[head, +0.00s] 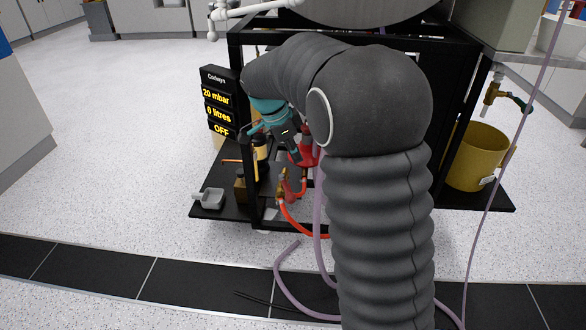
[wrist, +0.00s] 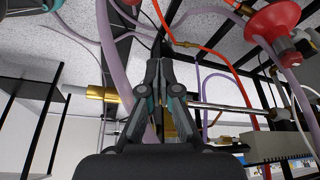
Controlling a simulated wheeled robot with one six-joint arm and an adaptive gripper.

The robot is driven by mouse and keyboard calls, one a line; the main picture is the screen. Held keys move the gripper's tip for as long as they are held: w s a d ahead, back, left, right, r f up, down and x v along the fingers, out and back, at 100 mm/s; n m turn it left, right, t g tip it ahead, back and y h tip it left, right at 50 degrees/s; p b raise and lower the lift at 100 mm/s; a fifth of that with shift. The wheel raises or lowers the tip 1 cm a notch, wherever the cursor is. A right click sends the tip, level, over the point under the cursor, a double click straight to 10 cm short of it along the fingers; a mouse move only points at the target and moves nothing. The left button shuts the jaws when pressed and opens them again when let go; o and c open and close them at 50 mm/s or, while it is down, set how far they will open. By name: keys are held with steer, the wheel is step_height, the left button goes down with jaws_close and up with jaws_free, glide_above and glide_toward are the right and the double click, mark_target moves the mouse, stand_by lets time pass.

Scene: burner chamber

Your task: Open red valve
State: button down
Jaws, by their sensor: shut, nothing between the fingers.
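My gripper (head: 294,156) is shut and empty, pointing down beside the black frame in the head view. In the wrist view its two fingertips (wrist: 158,66) meet. A red flared part (head: 308,152) is just right of the gripper in the head view, partly behind my arm. A red flared part (wrist: 272,18) also shows at the top right of the wrist view, apart from the fingers. Below the gripper, a small red piece (head: 295,188) sits by a brass fitting with a red hose. I cannot tell for sure which red part is the valve.
A black display box (head: 217,103) reads 20 mbar, 0 litres, OFF. Brown bottles and a grey scoop (head: 209,199) sit on the black shelf. A yellow bucket (head: 477,157) stands at the right. Purple hoses (head: 290,283) trail over the floor. Open floor lies at the left.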

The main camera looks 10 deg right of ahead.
mark_target(285, 189)
step_height(285, 189, down, 10)
steer(key=b, duration=0.1)
steer(key=shift+a+r, duration=0.2)
steer(key=shift+a, duration=0.15)
stand_by(0.4)
steer(key=shift+s+a+f+b, duration=0.1)
steer(key=shift+a+f+b, duration=0.05)
steer(key=shift+a+b, duration=0.95)
steer(key=shift+a, duration=0.2)
steer(key=shift+s+a, duration=0.1)
